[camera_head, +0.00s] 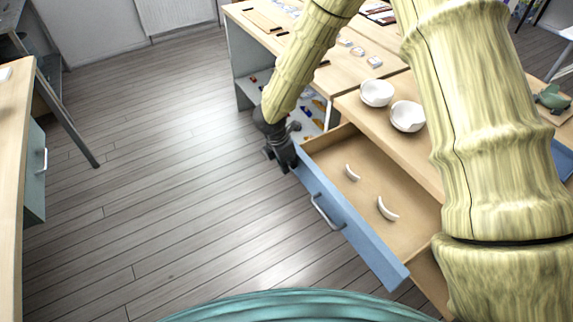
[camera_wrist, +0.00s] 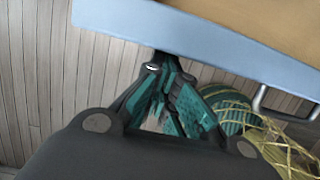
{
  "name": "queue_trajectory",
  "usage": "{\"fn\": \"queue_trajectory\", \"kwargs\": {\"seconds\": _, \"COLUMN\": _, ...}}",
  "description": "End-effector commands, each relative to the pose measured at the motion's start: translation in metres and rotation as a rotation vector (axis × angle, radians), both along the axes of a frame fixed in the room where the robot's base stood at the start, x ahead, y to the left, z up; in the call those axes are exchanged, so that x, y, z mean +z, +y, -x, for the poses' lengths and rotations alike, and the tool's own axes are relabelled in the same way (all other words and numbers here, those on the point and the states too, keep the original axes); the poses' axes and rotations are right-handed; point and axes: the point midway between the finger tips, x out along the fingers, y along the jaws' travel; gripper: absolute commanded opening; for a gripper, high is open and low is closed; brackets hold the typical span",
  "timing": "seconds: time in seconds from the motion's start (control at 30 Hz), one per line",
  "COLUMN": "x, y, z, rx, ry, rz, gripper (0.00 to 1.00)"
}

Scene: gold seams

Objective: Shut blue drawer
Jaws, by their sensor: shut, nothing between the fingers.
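The blue drawer (camera_head: 348,230) is pulled open from the wooden table in the head view. Its front has a metal handle (camera_head: 322,213), and two white curved pieces (camera_head: 388,208) lie inside. In the wrist view the blue drawer front (camera_wrist: 200,38) crosses the top, with part of the handle (camera_wrist: 275,108) at the right. My gripper (camera_head: 279,158) is at the far left end of the drawer front, on its outer side. In the wrist view my gripper (camera_wrist: 165,95) is shut and empty, its tips close to the front's lower edge. I cannot tell whether they touch it.
Two white bowls (camera_head: 390,105) stand on the tabletop above the drawer. An open shelf (camera_head: 305,112) with small items is behind my gripper. Another desk (camera_head: 15,170) with a grey-green drawer stands at the left. The wooden floor (camera_head: 170,190) between is clear.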

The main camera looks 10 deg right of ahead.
Motion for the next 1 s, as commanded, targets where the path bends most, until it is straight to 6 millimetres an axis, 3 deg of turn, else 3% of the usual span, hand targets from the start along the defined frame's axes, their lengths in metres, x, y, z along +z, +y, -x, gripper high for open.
{"fn": "queue_trajectory", "kwargs": {"seconds": 0.23, "x": 0.003, "y": -0.032, "z": -0.012, "rx": -0.004, "ry": -0.001, "rz": 0.001, "gripper": 0.00}}
{"fn": "queue_trajectory", "kwargs": {"seconds": 0.7, "x": 0.004, "y": -0.143, "z": -0.052, "rx": -0.005, "ry": -0.001, "rz": 0.000, "gripper": 0.00}}
{"fn": "queue_trajectory", "kwargs": {"seconds": 1.0, "x": 0.002, "y": -0.191, "z": -0.069, "rx": -0.003, "ry": 0.000, "rz": 0.000, "gripper": 0.00}}
